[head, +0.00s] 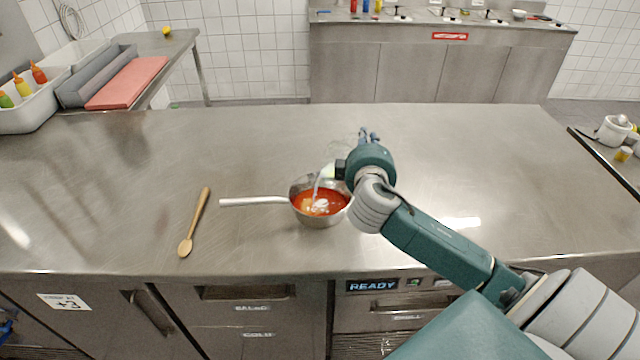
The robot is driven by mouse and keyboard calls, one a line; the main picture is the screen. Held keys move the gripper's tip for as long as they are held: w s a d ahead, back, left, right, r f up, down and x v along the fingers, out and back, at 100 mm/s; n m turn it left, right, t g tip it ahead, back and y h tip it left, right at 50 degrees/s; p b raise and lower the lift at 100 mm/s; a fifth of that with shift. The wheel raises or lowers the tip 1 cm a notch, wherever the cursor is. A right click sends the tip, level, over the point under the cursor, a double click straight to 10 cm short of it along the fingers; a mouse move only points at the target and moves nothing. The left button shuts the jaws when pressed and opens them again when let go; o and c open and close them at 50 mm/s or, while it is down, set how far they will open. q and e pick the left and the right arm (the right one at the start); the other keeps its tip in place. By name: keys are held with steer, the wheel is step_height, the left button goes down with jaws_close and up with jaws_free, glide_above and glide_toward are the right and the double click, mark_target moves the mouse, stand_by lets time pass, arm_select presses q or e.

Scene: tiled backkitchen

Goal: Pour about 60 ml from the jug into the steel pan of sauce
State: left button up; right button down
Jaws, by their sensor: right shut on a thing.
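The steel pan (322,219) stands on the steel counter, its long handle pointing left. It holds red-orange sauce (334,203) with a pale white patch near the middle. The jug (327,171) looks clear with whitish contents; it is tilted above the pan's far rim. A pale stream runs from it down to the sauce. My right gripper (341,169) is shut on the jug, and my own wrist hides much of both. My left gripper is not in view.
A wooden spoon (195,222) lies on the counter (120,190) left of the pan. At the far left are a white tub (32,112) with sauce bottles and a red board (128,82). Much of the counter around the pan is clear.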

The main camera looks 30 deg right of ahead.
steer(key=shift+w+a+r, duration=0.1)
steer(key=shift+a+r, duration=0.1)
steer(key=shift+r, duration=0.15)
stand_by(1.1)
steer(key=shift+d+f, duration=0.1)
steer(key=shift+f, duration=0.15)
steer(key=shift+s+d+m+p, duration=0.25)
steer(key=shift+d+m+p, duration=0.25)
steer(key=shift+p, duration=0.1)
steer(key=shift+s+d+f+m+y, duration=0.1)
steer(key=shift+d+f+m+y, duration=0.05)
steer(key=shift+d+m+y, duration=0.2)
steer(key=shift+a, duration=0.1)
